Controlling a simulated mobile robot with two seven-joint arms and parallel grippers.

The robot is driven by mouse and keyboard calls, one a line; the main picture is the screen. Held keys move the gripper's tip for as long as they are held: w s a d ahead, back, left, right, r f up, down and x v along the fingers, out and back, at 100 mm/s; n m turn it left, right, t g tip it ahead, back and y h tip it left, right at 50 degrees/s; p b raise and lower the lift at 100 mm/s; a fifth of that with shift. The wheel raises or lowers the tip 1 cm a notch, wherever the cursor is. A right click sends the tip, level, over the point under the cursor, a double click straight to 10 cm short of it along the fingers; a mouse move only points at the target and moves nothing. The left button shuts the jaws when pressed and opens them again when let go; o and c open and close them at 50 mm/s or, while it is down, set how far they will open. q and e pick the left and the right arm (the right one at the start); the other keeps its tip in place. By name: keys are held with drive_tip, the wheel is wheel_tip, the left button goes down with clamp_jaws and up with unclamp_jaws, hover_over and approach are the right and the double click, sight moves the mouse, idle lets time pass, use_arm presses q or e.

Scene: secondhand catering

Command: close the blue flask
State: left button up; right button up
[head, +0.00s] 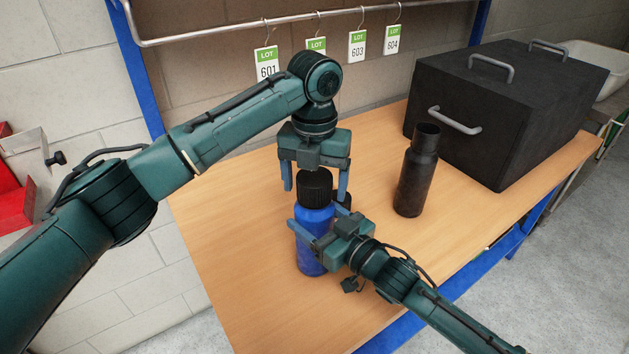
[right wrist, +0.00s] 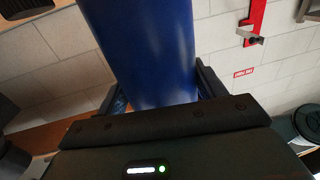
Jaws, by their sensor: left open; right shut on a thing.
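The blue flask (head: 310,257) stands upright on the wooden table, with a black ribbed cap (head: 315,187) at its top. My right gripper (head: 318,232) is shut on the blue body from the right; the body also fills the middle of the right wrist view (right wrist: 147,50) between the fingers. My left gripper (head: 315,185) points down from above, with its open fingers on either side of the cap. A gap shows between the left finger and the cap. I cannot tell whether the cap is seated on the neck.
A dark open-topped flask (head: 415,175) stands to the right of the blue flask. A large black box with handles (head: 500,110) sits at the back right. Lot tags (head: 357,45) hang from a rail behind. The table (head: 225,235) is clear at the left.

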use_arm(q)
wheel_tip(320, 180, up, 4)
drive_tip(key=shift+r, duration=0.2)
drive_tip(key=shift+c, duration=0.4)
drive_tip(key=n, duration=0.6)
drive_tip(key=shift+r+n, duration=0.3)
drive_tip(key=shift+r, duration=0.05)
drive_tip(key=n, duration=0.6)
drive_tip(key=shift+r+n, duration=0.3)
drive_tip(key=shift+r, duration=0.05)
drive_tip(key=n, duration=0.4)
drive_tip(key=shift+r, duration=0.25)
drive_tip(key=n, duration=0.4)
drive_tip(key=shift+r, duration=0.2)
drive_tip(key=n, duration=0.6)
drive_tip(key=shift+r+n, duration=0.3)
drive_tip(key=shift+r, duration=0.05)
drive_tip(key=n, duration=0.4)
drive_tip(key=shift+r+n, duration=0.2)
drive_tip(key=shift+n, duration=0.1)
